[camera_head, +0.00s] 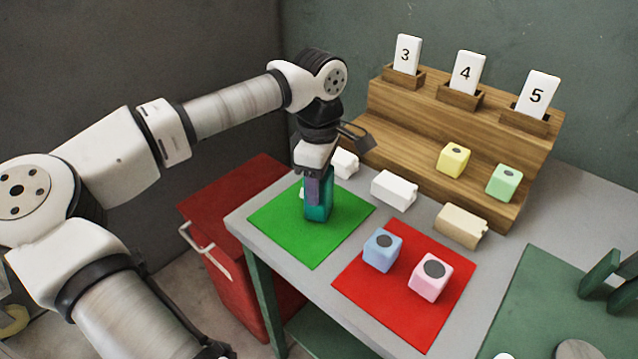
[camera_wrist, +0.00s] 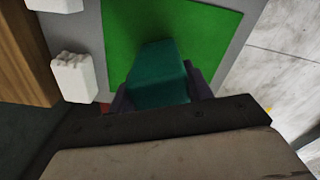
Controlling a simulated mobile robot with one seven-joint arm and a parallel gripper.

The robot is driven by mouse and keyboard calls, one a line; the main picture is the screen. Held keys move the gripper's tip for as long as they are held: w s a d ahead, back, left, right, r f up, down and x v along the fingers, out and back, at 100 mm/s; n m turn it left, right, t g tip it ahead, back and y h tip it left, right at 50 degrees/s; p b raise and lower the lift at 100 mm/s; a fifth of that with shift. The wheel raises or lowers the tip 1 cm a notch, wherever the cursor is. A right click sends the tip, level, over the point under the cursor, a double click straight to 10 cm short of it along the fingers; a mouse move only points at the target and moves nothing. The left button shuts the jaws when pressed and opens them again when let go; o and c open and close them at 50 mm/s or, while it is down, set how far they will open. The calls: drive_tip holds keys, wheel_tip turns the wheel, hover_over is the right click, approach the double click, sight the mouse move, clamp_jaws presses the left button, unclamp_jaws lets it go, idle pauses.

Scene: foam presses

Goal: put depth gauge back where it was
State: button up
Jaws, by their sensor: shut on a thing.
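The depth gauge appears to be the teal block (camera_head: 322,208), upright over the green mat (camera_head: 282,237) at the table's left end. My gripper (camera_head: 314,188) points down and is shut on this block from above. In the wrist view the teal block (camera_wrist: 158,75) sits between the two dark purple fingers of my gripper (camera_wrist: 160,92), with the green mat (camera_wrist: 215,35) behind it. The block's lower end is at or close above the mat; I cannot tell whether it touches.
A red mat (camera_head: 375,309) holds a blue cube (camera_head: 382,252) and a pink cube (camera_head: 428,283). White blocks (camera_head: 393,190) and a beige block (camera_head: 460,226) lie before the wooden stepped rack (camera_head: 400,130), which bears yellow (camera_head: 453,163) and green (camera_head: 503,184) cubes. A red cabinet (camera_head: 230,270) stands left.

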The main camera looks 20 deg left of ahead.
drive_tip(key=shift+r, duration=0.1)
drive_tip(key=shift+f, duration=0.2)
drive_tip(key=o, duration=1.2)
drive_tip(key=shift+c, duration=0.2)
wheel_tip(320, 180, up, 12)
drive_tip(key=shift+r+b, duration=0.2)
drive_tip(key=shift+b, duration=0.25)
